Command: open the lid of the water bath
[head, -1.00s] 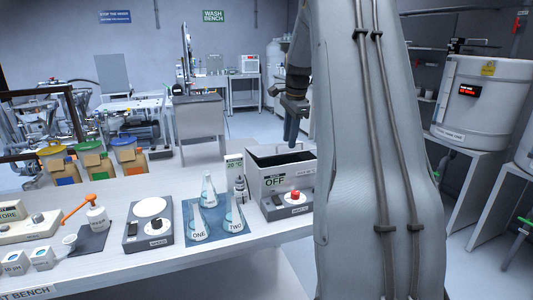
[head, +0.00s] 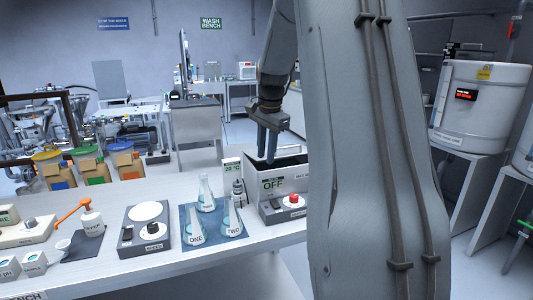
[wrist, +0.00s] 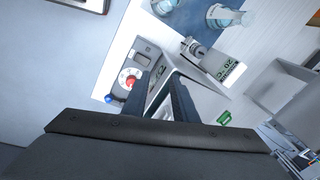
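The water bath (head: 272,186) is a pale grey box at the right of the bench, with an "OFF" display and a red knob (head: 293,198) on its front base. Its dark interior shows from above in the head view, with part of a "MAX" label visible. My arm hides its right side, and I cannot make out the lid's position for certain. My gripper (head: 267,146) points down over the back left of the bath. In the wrist view its two dark fingers (wrist: 160,98) are apart, with the bath's edge below and between them. Contact cannot be told.
Conical flasks "ONE" (head: 193,230) and "TWO" (head: 232,222) stand on a blue mat left of the bath, with a third flask (head: 206,193) behind. A hotplate (head: 145,230) is further left.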

